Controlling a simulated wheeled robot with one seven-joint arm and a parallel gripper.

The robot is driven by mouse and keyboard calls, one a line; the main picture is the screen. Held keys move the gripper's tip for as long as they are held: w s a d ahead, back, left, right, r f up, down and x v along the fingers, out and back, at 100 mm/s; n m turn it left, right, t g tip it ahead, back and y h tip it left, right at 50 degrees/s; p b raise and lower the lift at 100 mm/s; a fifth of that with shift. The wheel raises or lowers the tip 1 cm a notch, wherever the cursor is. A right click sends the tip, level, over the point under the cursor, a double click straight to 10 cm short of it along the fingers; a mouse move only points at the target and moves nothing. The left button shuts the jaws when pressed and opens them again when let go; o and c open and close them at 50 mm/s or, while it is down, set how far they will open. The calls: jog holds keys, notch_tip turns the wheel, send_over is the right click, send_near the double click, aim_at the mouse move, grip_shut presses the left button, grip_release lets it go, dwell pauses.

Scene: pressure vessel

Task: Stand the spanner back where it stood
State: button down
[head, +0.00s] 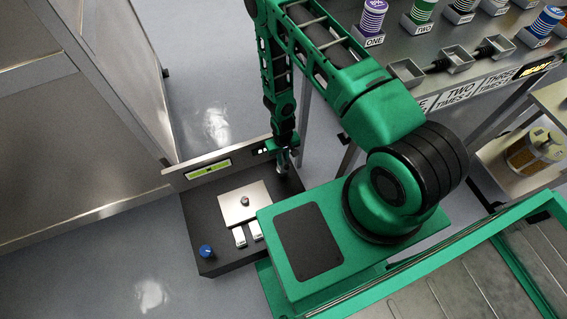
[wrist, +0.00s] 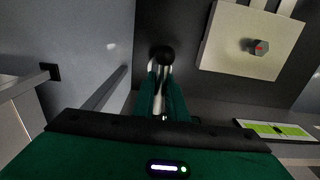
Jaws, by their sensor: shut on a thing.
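My gripper (head: 284,158) is over the right back part of a black console, pointing down. In the wrist view its fingers (wrist: 162,92) are shut on a slim silver thing, which I take to be the spanner (wrist: 163,101). A round black end shows just beyond the fingertips. The fingers hide most of the spanner, and I cannot tell whether its lower end touches the console. The black console (head: 215,235) carries a square pale plate (head: 233,211) with a hex nut (head: 244,201) on it. The nut also shows in the wrist view (wrist: 259,47), with a red mark.
The console has a blue knob (head: 206,251), two white blocks (head: 240,237) and an upright back panel with a green display (head: 208,170). A steel bench (head: 437,50) with spools and small trays stands at the upper right. A metal cabinet (head: 70,120) stands at left.

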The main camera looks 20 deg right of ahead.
jog(key=shift+d+f, duration=0.2)
jog(key=shift+f, duration=1.95)
jog(key=c, duration=1.8)
grip_release()
jog(key=shift+f, duration=0.1)
jog(key=shift+o, duration=0.2)
notch_tip(320, 180, up, 12)
jog(key=shift+r, duration=0.15)
jog(key=shift+s, duration=0.1)
